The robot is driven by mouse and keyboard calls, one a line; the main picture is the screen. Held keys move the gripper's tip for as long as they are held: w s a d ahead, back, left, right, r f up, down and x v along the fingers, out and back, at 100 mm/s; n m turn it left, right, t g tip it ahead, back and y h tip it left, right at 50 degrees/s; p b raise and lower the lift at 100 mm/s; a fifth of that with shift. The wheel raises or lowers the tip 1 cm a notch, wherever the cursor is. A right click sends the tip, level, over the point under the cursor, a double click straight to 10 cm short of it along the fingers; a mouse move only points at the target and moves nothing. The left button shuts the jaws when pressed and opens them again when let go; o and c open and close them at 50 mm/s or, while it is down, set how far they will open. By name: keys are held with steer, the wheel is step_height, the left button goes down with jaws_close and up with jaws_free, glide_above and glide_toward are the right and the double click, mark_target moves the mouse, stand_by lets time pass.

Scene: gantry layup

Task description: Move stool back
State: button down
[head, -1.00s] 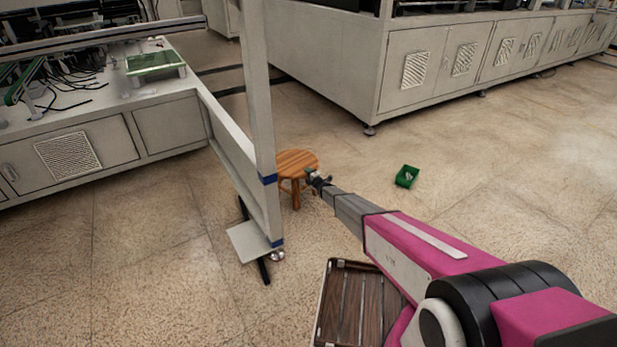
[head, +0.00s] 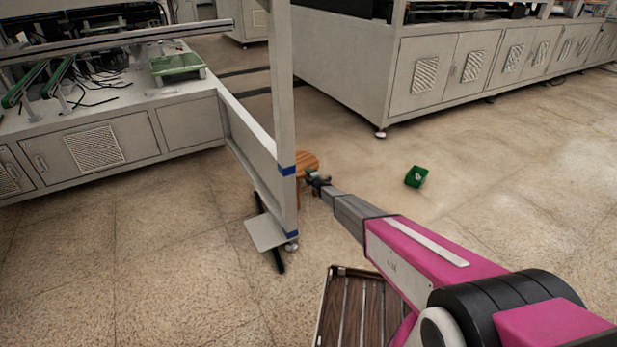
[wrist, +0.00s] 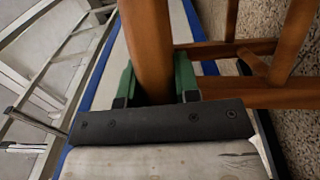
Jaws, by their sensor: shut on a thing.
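The wooden stool (head: 307,161) stands on the floor behind the white upright post, which hides much of it in the head view. My gripper (head: 318,181) reaches it from the right. In the wrist view, my gripper (wrist: 155,88) has its green fingers shut around one round wooden leg of the stool (wrist: 148,45). Other legs and rungs show at the right of that view.
The white gantry post (head: 284,120) with its foot plate (head: 265,232) stands close to the stool. A small green bin (head: 416,176) lies on the floor to the right. A slatted wooden tray (head: 350,310) is at the front.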

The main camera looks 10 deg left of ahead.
steer(key=shift+s+a, duration=0.35)
steer(key=shift+a, duration=0.15)
steer(key=c, duration=0.8)
jaws_free()
steer(key=shift+a, duration=0.1)
steer(key=shift+d, duration=0.2)
steer(key=shift+s+d, duration=0.15)
steer(key=shift+s, duration=0.1)
steer(key=v, duration=1)
